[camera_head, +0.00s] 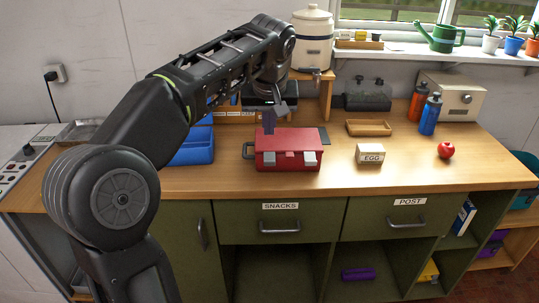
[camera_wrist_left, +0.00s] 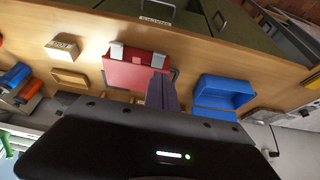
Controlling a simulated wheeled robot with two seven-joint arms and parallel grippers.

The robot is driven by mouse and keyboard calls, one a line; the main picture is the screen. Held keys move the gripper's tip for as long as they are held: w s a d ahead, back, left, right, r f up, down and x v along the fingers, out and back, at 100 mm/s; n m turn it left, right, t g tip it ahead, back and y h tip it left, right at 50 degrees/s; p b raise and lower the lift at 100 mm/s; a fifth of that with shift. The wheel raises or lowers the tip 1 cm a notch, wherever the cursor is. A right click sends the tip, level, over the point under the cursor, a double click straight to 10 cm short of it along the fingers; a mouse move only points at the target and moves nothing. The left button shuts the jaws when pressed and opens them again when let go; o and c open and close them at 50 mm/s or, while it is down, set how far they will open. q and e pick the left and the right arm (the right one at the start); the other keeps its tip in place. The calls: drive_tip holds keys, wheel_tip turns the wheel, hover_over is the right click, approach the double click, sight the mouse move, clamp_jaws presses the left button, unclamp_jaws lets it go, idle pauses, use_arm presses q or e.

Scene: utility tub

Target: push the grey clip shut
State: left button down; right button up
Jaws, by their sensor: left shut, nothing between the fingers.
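A red tub (camera_head: 288,140) with a closed-looking lid stands on the wooden counter near its front edge. My left gripper (camera_head: 269,130) is shut and empty, pointing down over the left part of the lid. My right gripper is not in view.
A blue bin (camera_head: 193,150) stands left of the tub. An EGG box (camera_head: 370,153), a wooden tray (camera_head: 368,128) and a red apple (camera_head: 446,150) are to the right. A wooden stand with a white crock (camera_head: 312,40) is behind. The counter before the tub is a narrow clear strip.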

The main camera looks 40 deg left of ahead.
sight(269, 161)
use_arm(q)
drive_tip(key=p+x, duration=0.1)
drive_tip(key=x, duration=1.2)
drive_tip(key=shift+f, duration=0.3)
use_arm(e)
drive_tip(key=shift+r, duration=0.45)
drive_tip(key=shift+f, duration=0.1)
